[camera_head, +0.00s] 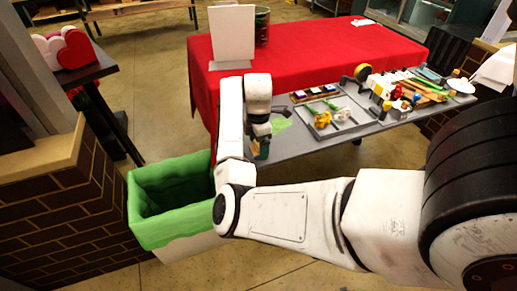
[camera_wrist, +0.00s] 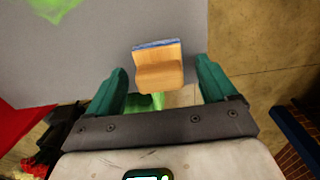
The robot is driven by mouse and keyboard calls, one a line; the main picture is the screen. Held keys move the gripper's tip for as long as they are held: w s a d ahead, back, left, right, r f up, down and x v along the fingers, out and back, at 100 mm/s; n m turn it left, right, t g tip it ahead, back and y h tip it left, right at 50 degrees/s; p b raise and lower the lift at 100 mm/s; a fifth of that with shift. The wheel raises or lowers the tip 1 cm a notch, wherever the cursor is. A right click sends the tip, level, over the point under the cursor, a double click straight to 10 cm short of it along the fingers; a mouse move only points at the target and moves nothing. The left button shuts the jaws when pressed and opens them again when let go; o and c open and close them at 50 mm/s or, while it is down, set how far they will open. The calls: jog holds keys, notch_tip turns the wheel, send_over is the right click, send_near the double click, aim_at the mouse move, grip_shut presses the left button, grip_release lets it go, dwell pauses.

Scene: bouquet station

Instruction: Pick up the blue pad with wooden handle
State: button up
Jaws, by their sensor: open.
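The blue pad with wooden handle (camera_wrist: 158,76) sits on the grey table near its edge in the wrist view. Its light wooden block faces me, and a thin blue strip shows along its far side. My gripper (camera_wrist: 160,67) is open, with one teal finger on each side of the block and a gap on both sides. I cannot tell how far above the block the fingertips are. In the head view my gripper (camera_head: 261,147) points down over the left end of the grey table (camera_head: 300,140), and the pad is hidden or too small to make out.
A green-lined bin (camera_head: 165,205) stands just left of the table end, below my arm. A green smear (camera_head: 280,125) lies beside the gripper. A grey tray (camera_head: 335,118) with flowers and several tools fill the table's right. A white board (camera_head: 232,35) stands on the red-covered table (camera_head: 300,60).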

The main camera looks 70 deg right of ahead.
jog(key=c, duration=1.1)
jog(key=shift+r, duration=0.1)
jog(key=shift+r, duration=0.5)
jog(key=s+r+p, duration=0.2)
jog(key=s+r, duration=0.2)
jog(key=s+a+r+p, duration=0.1)
jog(key=s+r+p, duration=0.1)
jog(key=s+r, duration=0.2)
jog(key=s+a+r+p, duration=0.1)
jog(key=s+r+p, duration=0.1)
jog(key=s+r, duration=0.2)
jog(key=shift+s+a, duration=0.25)
jog(key=shift+s, duration=0.65)
